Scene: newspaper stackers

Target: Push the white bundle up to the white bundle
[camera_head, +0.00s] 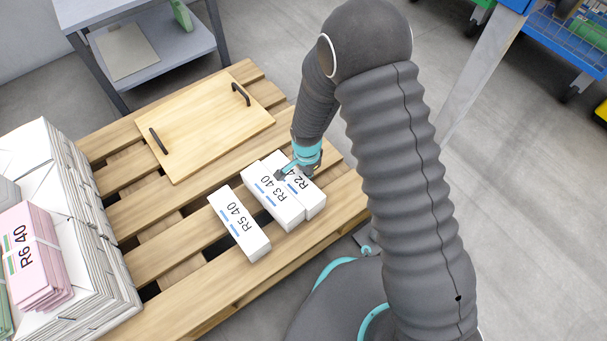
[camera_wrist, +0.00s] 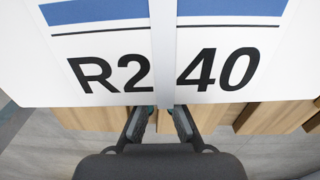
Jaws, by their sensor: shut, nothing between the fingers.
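Three white bundles lie on the wooden pallet. The R5 40 bundle (camera_head: 239,223) is at the left, apart from the others. The R3 40 bundle (camera_head: 274,200) is beside the R2 40 bundle (camera_head: 314,202), with little or no gap visible. My gripper (camera_head: 295,172) is at the far part of the R3 and R2 bundles and hides some of the R2 label. It is shut and empty. In the wrist view, the R2 40 bundle (camera_wrist: 115,75) with its pale strap fills the top, and my fingers (camera_wrist: 157,118) are at its edge; contact is unclear.
A wooden board with two black handles (camera_head: 205,120) lies on the pallet (camera_head: 185,262) behind the bundles. A tall paper stack (camera_head: 95,225) with a pink R6 40 bundle (camera_head: 35,255) stands at left. Bare slats lie between that stack and the R5 bundle.

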